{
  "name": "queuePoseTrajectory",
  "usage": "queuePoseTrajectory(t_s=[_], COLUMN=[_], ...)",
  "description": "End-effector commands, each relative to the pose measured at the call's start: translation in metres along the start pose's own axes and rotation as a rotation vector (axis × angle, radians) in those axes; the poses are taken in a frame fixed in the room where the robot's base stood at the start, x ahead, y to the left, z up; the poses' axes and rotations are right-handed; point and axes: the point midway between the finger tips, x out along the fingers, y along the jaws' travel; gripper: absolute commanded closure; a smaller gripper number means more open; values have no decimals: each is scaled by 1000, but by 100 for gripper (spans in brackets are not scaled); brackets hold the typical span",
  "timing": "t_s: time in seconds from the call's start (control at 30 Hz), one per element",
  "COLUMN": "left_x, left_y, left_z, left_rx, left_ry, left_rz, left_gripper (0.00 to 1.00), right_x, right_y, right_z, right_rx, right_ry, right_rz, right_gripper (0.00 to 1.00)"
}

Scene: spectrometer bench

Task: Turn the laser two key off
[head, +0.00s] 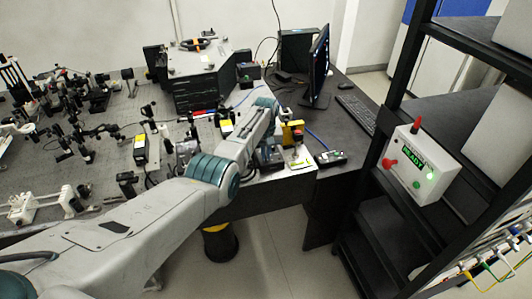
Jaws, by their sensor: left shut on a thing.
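My left arm reaches in from the lower left to the bench's front right corner. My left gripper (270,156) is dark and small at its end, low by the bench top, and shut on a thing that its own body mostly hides. I take this to be the laser two key, but the key and its angle cannot be made out. Right of the gripper are a yellow block (293,128) with a red part below it and a pale label plate (300,159). My right gripper is not in view.
A black box with a small green light (331,157) lies right of the gripper. A white box reading READY (414,165) hangs on the black rack (385,130). Optics crowd the bench (120,105) at left. A monitor (316,68) stands behind.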

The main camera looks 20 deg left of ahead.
Motion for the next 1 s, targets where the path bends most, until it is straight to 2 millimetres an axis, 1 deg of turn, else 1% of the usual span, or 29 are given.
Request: queuePoseTrajectory(t_s=[0.2, 0.4, 0.6, 1.0], left_x=[-2, -2, -2, -3], left_y=[0, 0, 0, 0], left_z=[-1, -2, -2, -2], left_rx=[-136, -214, -248, -253], left_ry=[4, 5, 5, 6], left_rz=[1, 2, 2, 2], left_gripper=[100, 100, 100, 100], right_x=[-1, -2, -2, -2], right_y=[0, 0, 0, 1], right_z=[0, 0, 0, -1], right_rx=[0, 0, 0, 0], right_ry=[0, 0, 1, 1], right_rz=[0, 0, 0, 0], right_gripper=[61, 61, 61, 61])
